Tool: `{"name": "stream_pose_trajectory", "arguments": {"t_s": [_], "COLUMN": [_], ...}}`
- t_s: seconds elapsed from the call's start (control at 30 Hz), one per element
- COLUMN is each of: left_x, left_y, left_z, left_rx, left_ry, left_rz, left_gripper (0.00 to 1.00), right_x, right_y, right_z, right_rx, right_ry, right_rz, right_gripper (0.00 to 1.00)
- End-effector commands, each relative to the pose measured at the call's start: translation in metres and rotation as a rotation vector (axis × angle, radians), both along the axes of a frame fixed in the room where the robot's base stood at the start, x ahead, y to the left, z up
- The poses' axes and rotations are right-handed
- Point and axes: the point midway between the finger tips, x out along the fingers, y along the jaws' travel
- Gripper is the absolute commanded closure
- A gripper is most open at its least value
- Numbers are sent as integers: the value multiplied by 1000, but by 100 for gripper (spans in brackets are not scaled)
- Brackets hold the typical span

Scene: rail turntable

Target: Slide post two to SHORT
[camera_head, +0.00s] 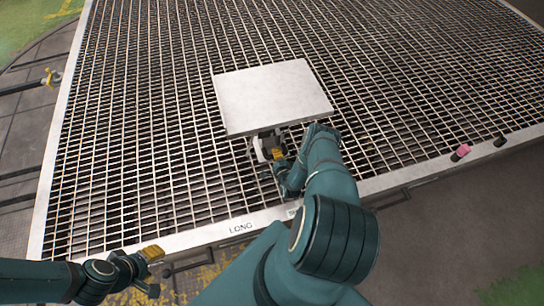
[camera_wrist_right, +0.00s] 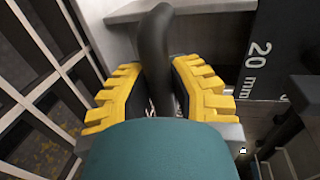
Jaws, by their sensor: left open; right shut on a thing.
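A pale square plate (camera_head: 272,95) sits above the grating, with a white and dark fitting (camera_head: 262,148) under its front edge. I cannot tell which part is post two. My right gripper (camera_head: 278,160) is at this fitting. In the right wrist view its yellow jaws (camera_wrist_right: 160,92) are shut on a black curved handle (camera_wrist_right: 155,40), which stands up between them. A LONG label (camera_head: 241,228) is on the front rim; the label right of it (camera_head: 293,212) is mostly hidden by my right arm. My left gripper (camera_head: 153,271) is open and empty, in front of the rim.
The metal grating (camera_head: 130,120) spreads around the plate, mostly clear. A pink knob (camera_head: 461,152) and a black knob (camera_head: 500,141) are on the right front rim. A yellow fitting (camera_head: 49,78) is at the far left. A "20 mm" marked dark panel (camera_wrist_right: 270,60) is close to the right gripper.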

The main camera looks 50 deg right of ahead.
Motion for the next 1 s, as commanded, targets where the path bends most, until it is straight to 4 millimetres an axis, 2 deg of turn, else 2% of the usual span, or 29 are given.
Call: {"name": "stream_pose_trajectory", "arguments": {"t_s": [0.3, 0.77, 0.8, 0.87, 0.9, 1.0], "left_x": [1, 1, 1, 1, 1, 1], "left_y": [0, 0, 0, 0, 0, 0], "left_z": [-3, -3, -3, -3, -3, -3], "left_rx": [0, 0, 0, 0, 0, 0], "left_ry": [-2, -2, -2, -2, -2, -2], "left_rz": [1, 1, 1, 1, 1, 1], "left_gripper": [53, 53, 53, 53, 53, 53], "right_x": [-12, -13, -13, -13, -12, -11], "right_y": [-17, -18, -18, -18, -18, -18], "right_z": [-2, -2, -2, -2, -1, -1], "right_rx": [1, 2, 1, 2, 1, 1], "right_ry": [5, 5, 5, 5, 4, 3], "right_rz": [-6, -4, -4, -4, -3, -2], "right_gripper": [100, 100, 73, 52, 48, 48]}}
